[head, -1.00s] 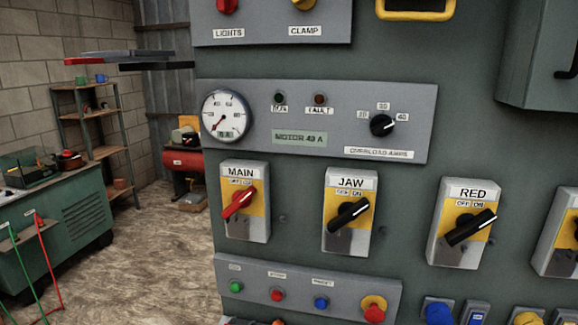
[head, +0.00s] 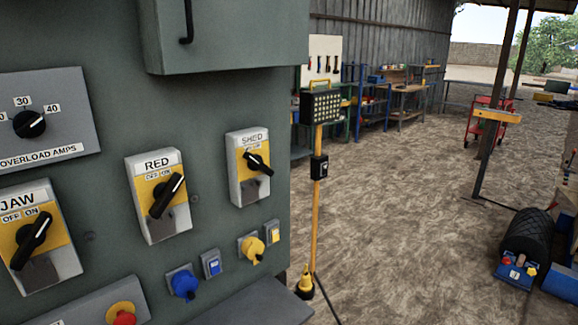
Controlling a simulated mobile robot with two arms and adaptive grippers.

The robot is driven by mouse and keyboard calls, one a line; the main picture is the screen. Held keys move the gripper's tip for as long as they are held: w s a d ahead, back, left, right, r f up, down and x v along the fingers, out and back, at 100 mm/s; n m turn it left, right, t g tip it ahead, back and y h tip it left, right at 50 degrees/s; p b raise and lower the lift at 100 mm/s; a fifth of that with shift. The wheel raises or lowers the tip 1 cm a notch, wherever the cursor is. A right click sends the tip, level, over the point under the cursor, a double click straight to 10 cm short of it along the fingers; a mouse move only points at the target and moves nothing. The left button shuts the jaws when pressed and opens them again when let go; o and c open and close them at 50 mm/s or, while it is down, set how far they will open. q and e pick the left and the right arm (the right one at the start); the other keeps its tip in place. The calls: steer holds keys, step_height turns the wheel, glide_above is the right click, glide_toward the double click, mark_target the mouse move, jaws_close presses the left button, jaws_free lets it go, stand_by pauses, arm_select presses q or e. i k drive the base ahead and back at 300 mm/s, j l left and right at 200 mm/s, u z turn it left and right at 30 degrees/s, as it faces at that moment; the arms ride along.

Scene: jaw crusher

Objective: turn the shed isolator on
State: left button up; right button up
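The shed isolator (head: 249,188) is a pale switch box with a yellow plate, at the right end of the row on the grey-green panel. Its black handle (head: 258,164) slants from upper left to lower right, unlike its neighbours. The handle partly covers the small position label under the word SHED. The red isolator (head: 158,217) and the jaw isolator (head: 52,267) are to its left, with handles tilted to the upper right, toward ON. Neither of my grippers shows in the head view.
A grey box (head: 228,33) juts out above. A yellow post (head: 315,210) with a dark lamp head stands just right of the panel. Open dirt floor lies beyond.

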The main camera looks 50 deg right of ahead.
mark_target(255, 161)
steer(key=z, duration=1.4)
